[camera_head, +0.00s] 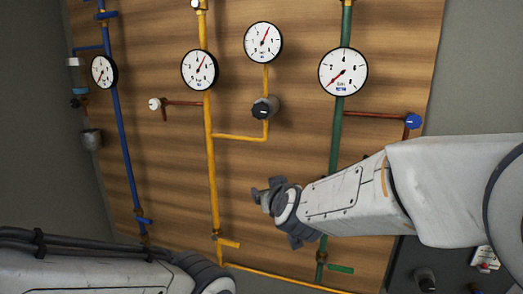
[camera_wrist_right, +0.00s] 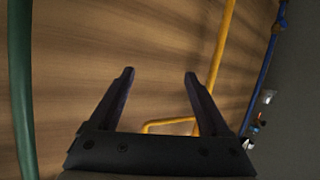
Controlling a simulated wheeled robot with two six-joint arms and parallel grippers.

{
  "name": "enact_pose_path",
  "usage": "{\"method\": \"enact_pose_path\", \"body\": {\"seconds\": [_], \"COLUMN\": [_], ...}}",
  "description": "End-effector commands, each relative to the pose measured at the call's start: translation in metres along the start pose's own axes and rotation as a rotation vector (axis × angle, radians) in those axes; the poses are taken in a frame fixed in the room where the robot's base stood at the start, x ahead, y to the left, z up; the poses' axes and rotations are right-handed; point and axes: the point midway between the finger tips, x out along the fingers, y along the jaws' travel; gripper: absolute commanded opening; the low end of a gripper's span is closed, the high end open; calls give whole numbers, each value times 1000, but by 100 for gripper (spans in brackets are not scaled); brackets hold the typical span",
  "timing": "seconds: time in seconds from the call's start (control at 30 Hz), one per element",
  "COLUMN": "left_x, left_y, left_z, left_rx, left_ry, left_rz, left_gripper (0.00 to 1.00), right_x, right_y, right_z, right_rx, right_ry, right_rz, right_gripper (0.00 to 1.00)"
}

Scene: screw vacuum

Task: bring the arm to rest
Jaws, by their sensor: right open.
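My right arm (camera_head: 345,200) comes in from the right, in front of the wooden panel. Its gripper (camera_head: 262,196) points left, between the yellow pipe (camera_head: 210,150) and the green pipe (camera_head: 336,135). In the right wrist view the two dark fingers of the right gripper (camera_wrist_right: 160,74) are apart, with bare wood between their tips and nothing held. My left arm (camera_head: 80,275) lies along the bottom left edge of the head view; its gripper is not visible.
The wooden panel (camera_head: 270,170) carries several round gauges, a blue pipe (camera_head: 121,130), a black knob (camera_head: 264,108), a white knob (camera_head: 154,104) and a blue knob (camera_head: 412,121). Dark equipment (camera_head: 425,260) stands at the lower right. Bare wood lies left of the right gripper.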

Motion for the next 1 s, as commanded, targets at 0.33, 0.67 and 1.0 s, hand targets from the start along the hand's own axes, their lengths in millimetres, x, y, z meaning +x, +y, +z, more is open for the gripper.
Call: {"method": "enact_pose_path", "body": {"seconds": [0.33,0.67,1.0], "left_x": [0,0,27], "left_y": [0,0,-2], "left_z": [0,0,2], "left_rx": [0,0,-2], "left_ry": [0,0,0], "left_rz": [0,0,0], "left_gripper": [0,0,0], "right_x": [-57,-118,-147], "right_y": [62,89,55], "right_z": [190,265,300], "right_rx": [135,218,158], "right_ry": [-604,-898,-1025], "right_rz": [-30,39,-22], "right_gripper": [81,81,81]}}
